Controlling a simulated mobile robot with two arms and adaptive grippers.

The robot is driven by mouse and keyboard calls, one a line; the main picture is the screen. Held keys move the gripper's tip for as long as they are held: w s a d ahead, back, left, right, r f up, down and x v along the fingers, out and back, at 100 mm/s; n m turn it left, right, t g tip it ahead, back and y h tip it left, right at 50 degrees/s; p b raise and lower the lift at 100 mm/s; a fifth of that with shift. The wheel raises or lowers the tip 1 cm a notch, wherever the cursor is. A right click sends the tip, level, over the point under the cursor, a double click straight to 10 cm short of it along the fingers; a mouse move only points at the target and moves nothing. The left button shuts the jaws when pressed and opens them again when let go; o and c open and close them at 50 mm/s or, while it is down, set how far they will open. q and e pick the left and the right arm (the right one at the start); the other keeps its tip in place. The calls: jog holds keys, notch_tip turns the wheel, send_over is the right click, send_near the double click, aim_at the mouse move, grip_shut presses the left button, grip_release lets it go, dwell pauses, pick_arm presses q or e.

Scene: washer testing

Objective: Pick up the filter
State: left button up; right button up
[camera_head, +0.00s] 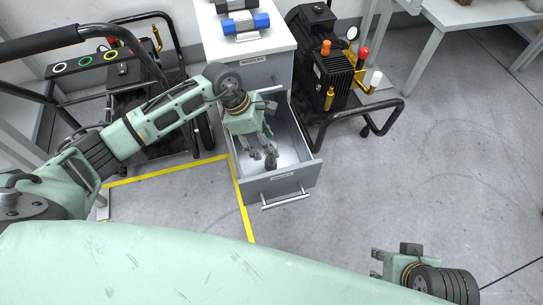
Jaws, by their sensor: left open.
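My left gripper (262,154) reaches down into the open drawer (282,184) of the grey cabinet, its fingers apart. A small dark object (271,162) shows at the fingertips inside the drawer. It may be the filter, but it is too small and too covered by the fingers to be sure. I cannot tell whether the fingers touch it. My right gripper (376,264) is at the lower right over the floor, with its fingers apart and nothing between them.
A blue cylinder unit (247,24) and a darker one (235,5) stand on the cabinet top (275,37). A black pump cart (335,80) stands close right of the drawer, another wheeled frame (75,37) to the left. The floor at right is clear.

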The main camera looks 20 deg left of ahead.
aim_at(270, 165)
pick_arm(q)
jog(key=b+x, duration=0.1)
jog(key=x, duration=0.4)
jog(key=shift+a+f, duration=0.1)
jog(key=shift+f, duration=0.25)
jog(key=c, duration=1.3)
pick_arm(e)
jog(key=shift+f, duration=0.6)
pick_arm(q)
jog(key=shift+o, duration=0.2)
